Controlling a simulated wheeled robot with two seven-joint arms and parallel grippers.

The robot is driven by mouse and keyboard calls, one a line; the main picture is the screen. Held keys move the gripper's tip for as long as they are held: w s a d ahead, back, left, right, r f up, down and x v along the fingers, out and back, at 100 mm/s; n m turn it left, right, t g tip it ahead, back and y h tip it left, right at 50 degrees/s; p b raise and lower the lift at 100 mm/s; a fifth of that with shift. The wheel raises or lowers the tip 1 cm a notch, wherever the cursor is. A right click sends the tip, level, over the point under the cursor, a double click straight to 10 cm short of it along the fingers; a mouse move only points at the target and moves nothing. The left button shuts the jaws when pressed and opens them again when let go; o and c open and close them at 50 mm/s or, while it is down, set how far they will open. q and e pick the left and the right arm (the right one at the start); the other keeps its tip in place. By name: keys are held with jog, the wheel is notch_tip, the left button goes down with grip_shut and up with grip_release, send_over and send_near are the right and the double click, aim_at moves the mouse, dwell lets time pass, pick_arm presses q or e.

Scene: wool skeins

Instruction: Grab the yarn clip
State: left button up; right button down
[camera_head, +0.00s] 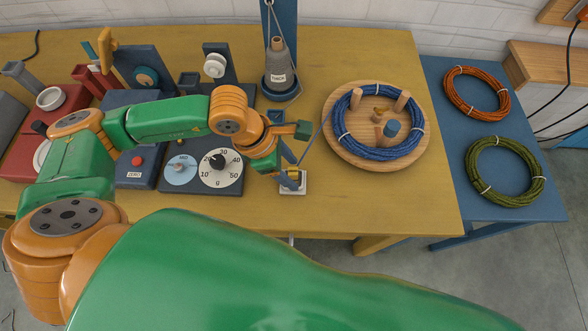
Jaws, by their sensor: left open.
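A small clip on a white base (292,187), which I take for the yarn clip, stands near the front edge of the yellow table, right of the dial scale. A thin blue strand runs from the blue skein (378,152) down toward it. My left gripper (292,150) is open just above and behind the clip, beside the strand. The gripper partly overlaps the clip's upper part, so I cannot tell whether they touch. The blue skein lies around pegs on a round wooden board (424,125). My right gripper is not in view.
A dial scale (219,168) stands left of the clip. A grey yarn cone (280,68) stands behind. Several devices crowd the left of the table. An orange skein (477,93) and a green skein (505,171) lie on a blue side table (440,95).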

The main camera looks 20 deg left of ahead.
pick_arm(q)
jog(key=shift+x, duration=0.95)
jog(key=shift+r, duration=0.1)
grip_shut()
jog(key=shift+w+r, duration=0.1)
jog(key=shift+r, duration=0.05)
